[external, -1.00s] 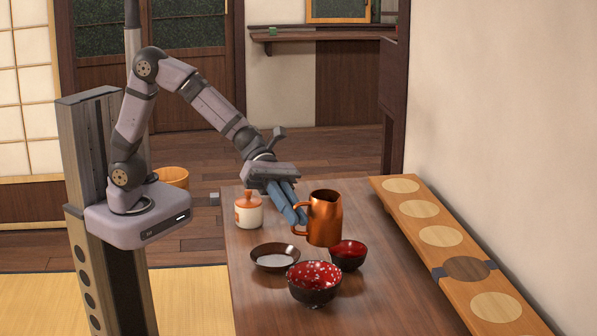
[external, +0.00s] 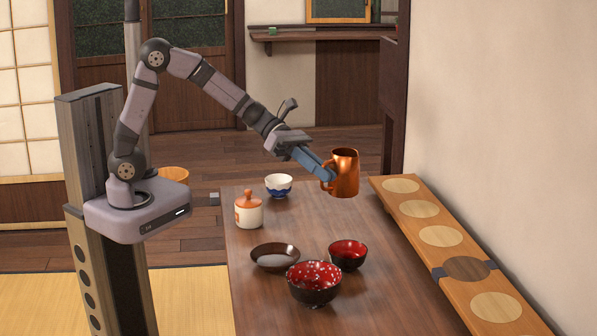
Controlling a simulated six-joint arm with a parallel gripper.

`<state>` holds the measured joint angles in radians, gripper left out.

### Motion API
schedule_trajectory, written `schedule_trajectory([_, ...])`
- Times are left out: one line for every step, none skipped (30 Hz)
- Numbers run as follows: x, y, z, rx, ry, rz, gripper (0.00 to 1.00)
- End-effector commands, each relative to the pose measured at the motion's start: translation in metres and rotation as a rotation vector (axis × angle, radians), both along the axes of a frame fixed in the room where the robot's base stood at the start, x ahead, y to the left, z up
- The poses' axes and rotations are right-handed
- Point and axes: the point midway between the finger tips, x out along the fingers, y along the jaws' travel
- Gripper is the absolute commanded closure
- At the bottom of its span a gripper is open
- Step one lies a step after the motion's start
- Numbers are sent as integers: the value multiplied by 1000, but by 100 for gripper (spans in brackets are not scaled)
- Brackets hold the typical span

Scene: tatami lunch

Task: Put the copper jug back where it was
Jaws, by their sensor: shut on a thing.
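The copper jug (external: 346,174) is upright in the air above the far right part of the table, near the raised wooden board. My gripper (external: 326,175) is shut on the jug at its left side, where the handle is. The fingertips are partly hidden by the handle. The raised board (external: 461,243) runs along the wall and carries several pale round spots (external: 441,236) and one dark round spot (external: 466,268) between dark bands. Nothing stands on the board.
On the table (external: 400,300) stand a lidded white and orange jar (external: 249,212), a blue and white cup (external: 278,186), a dark shallow dish (external: 275,257), a small red bowl (external: 348,254) and a larger speckled red bowl (external: 314,284). The table's right middle is clear.

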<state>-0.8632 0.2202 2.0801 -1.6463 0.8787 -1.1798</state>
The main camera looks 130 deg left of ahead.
Motion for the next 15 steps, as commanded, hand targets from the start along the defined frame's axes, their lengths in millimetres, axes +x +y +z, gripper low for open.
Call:
schedule_trajectory([-1, 1, 3, 4, -3, -7, 100])
schedule_trajectory([-1, 0, 3, 6, -3, -16, 100])
schedule_trajectory([-2, 0, 4, 10, -2, -25, 100])
schedule_trajectory([-1, -3, 4, 11, -2, -36, 100])
schedule_trajectory([-1, -4, 4, 12, -2, -44, 100])
schedule_trajectory([-1, -7, 5, 13, -2, -57, 100])
schedule_trajectory([-1, -8, 6, 15, -2, -66, 100])
schedule_trajectory([-1, -10, 6, 15, -2, -74, 100])
schedule_trajectory([-2, -12, 7, 15, -2, -87, 100])
schedule_trajectory([-2, -14, 8, 14, -2, -96, 100])
schedule_trajectory([-2, -16, 8, 13, -1, -106, 100])
schedule_trajectory([-3, -19, 8, 11, -1, -116, 100])
schedule_trajectory([-3, -21, 8, 8, -1, -123, 100])
schedule_trajectory([-3, -22, 8, 5, -1, -129, 100])
schedule_trajectory([-4, -24, 9, -1, -2, -134, 100])
